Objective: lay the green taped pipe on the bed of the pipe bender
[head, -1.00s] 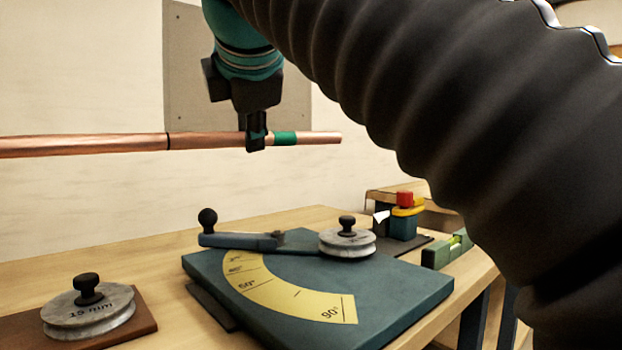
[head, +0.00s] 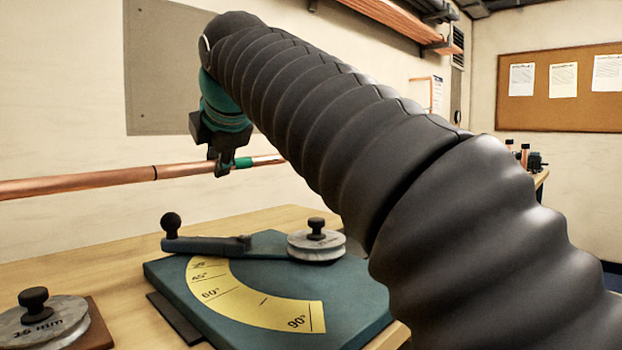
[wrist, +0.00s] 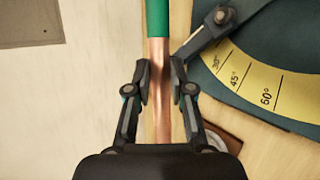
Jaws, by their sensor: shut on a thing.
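The green taped pipe (head: 90,181) is a long copper tube with a green tape band (head: 243,162) and a dark ring mark. It hangs level in the air, its left end out of the head view. My gripper (head: 224,168) is shut on it beside the green band. In the wrist view my gripper (wrist: 162,88) has the copper pipe (wrist: 162,120) between its fingers. The pipe bender (head: 345,295) is a blue-green plate with a yellow angle scale, a grey wheel (head: 316,243) and a lever (head: 205,245). It lies on the bench below the pipe, apart from it.
A second grey wheel marked 15 mm or 16 mm (head: 40,318) sits on a brown board at the lower left. The wooden bench top (head: 90,252) is clear near the wall. A cork board (head: 565,105) and a pipe rack (head: 405,25) are at the back.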

